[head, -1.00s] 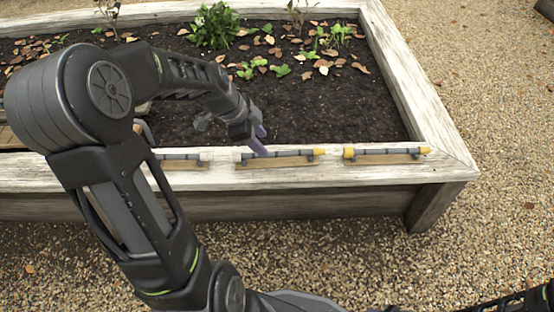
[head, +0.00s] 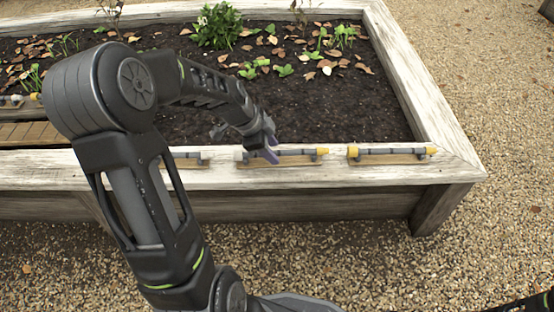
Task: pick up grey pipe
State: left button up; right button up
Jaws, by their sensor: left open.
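Several grey pipes lie on small wooden rests along the front rim of the raised bed. The middle grey pipe (head: 297,152) has a white left end and a yellow right end. The right grey pipe (head: 385,151) has yellow ends. A left grey pipe (head: 187,155) is partly hidden by my left arm. My left gripper (head: 270,150) is open, with purple fingertips at the left part of the middle pipe. In this view the fingers overlap that pipe; I cannot tell whether they touch it. My right gripper is not in view.
The weathered white bed frame (head: 440,130) holds dark soil, with a green plant (head: 217,26) and dry leaves at the back. Another pipe (head: 14,101) lies at the far left above wooden slats (head: 35,133). Gravel (head: 330,265) in front is clear.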

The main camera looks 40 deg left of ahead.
pick_arm(q)
jog(key=shift+w+d+f, duration=0.1)
jog(key=shift+w+f, duration=0.2)
jog(key=shift+f, duration=0.35)
jog(key=shift+c, duration=0.2)
grip_shut()
dwell(0.4)
